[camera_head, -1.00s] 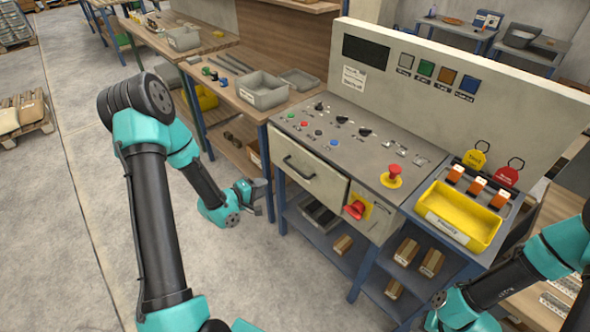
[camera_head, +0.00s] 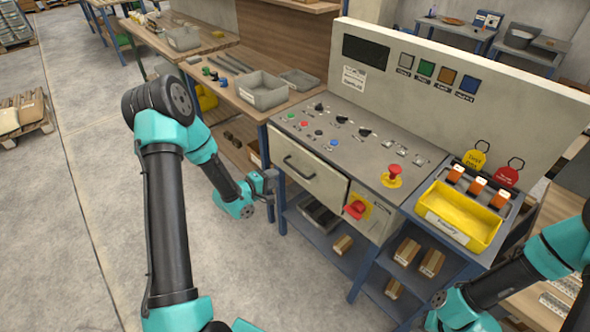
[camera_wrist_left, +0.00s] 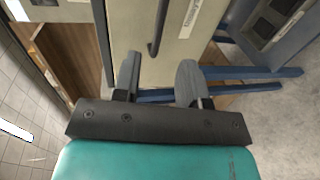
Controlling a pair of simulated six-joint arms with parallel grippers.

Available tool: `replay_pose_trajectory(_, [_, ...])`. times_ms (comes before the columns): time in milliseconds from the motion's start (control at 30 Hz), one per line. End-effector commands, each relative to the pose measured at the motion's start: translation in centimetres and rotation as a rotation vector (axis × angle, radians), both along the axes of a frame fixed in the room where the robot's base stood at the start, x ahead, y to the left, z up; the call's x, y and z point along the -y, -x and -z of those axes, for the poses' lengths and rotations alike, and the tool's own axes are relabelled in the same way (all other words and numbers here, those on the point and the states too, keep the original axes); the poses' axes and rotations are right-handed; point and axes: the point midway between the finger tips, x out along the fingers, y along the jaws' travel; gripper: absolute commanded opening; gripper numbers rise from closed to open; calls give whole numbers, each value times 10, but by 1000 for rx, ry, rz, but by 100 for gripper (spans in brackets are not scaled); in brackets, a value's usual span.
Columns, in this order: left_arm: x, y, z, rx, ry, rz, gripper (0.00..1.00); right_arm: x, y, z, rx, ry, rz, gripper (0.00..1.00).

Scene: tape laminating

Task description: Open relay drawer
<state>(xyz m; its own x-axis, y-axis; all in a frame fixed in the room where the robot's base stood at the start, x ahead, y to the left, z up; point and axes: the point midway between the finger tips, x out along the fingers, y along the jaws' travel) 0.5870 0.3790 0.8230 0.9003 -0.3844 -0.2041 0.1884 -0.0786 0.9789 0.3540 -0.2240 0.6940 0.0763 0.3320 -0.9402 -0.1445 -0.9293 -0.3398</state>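The relay drawer (camera_head: 308,171) is a cream front panel with a dark bar handle (camera_head: 299,167), on the left of the grey control console. It looks shut. In the left wrist view the drawer front (camera_wrist_left: 180,25) and its handle (camera_wrist_left: 158,28) show ahead of the fingers. My left gripper (camera_head: 268,182) is beside the drawer's left edge, lower than the handle. In the left wrist view its two fingers (camera_wrist_left: 160,80) are apart with nothing between them, and the handle lies beyond the fingertips. My right arm is at the lower right; its gripper is out of frame.
A red rotary switch (camera_head: 355,209) on a yellow plate sits right of the drawer. A red emergency button (camera_head: 394,171) and a yellow bin (camera_head: 458,216) are on top. A lower shelf holds several boxes (camera_head: 406,251). Open floor (camera_head: 250,285) lies in front.

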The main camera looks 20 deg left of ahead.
Motion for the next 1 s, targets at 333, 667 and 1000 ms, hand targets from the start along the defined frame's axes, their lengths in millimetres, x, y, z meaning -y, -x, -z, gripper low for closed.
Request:
replay_pose_trajectory(333, [24, -54, 12, 1, 0, 1, 39, 0, 0, 0, 0, 0, 0, 43])
replay_pose_trajectory(667, [41, -96, 22, 0, -1, 1, 39, 0, 0, 0, 0, 0, 0, 43])
replay_pose_trajectory(1000, [44, -103, 23, 0, 0, 0, 39, 0, 0, 0, 0, 0, 0, 43])
